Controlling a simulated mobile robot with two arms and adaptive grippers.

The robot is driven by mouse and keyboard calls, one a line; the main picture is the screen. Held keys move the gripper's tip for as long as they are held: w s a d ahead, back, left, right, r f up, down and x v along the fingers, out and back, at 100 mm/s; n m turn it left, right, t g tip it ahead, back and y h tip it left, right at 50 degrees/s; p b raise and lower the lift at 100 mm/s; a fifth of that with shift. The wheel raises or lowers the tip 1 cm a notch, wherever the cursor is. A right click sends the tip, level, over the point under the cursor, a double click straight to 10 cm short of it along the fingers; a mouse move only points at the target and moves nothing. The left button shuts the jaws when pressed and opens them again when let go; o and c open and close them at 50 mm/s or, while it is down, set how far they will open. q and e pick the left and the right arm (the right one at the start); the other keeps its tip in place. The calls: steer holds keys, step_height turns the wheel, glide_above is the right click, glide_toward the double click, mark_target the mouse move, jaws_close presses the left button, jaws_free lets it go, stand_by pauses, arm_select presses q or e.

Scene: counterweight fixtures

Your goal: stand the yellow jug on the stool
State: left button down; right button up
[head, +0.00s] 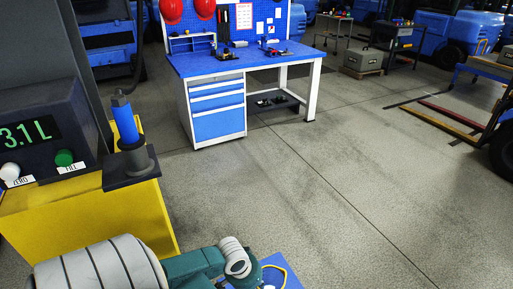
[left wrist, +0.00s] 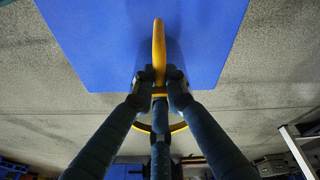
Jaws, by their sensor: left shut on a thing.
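The yellow jug (left wrist: 158,42) shows in the left wrist view as an upright yellow handle and part of a yellow ring, mostly hidden behind the fingers. My left gripper (left wrist: 160,77) is shut on it. The stool's flat blue top (left wrist: 95,45) lies behind the handle in that view. In the head view a corner of the blue stool top (head: 262,284) and a thin yellow curve of the jug (head: 281,268) show at the bottom edge, beside my left arm. I cannot tell whether the jug touches the stool. My right gripper is not in view.
A yellow cabinet (head: 110,220) with a display reading 3.1 L and a blue-handled post (head: 125,125) stands at left. A blue workbench (head: 235,65) stands at the back. A rack with red and yellow bars (head: 455,118) is at right. The middle floor is clear.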

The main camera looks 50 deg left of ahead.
arm_select(q)
step_height(320, 180, down, 2)
steer(key=shift+f, duration=0.2)
steer(key=c, duration=1.7)
jaws_free()
steer(key=shift+c, duration=0.2)
steer(key=p+v, duration=0.1)
steer(key=v, duration=1.1)
steer(key=shift+p, duration=0.35)
steer(key=shift+s, duration=0.1)
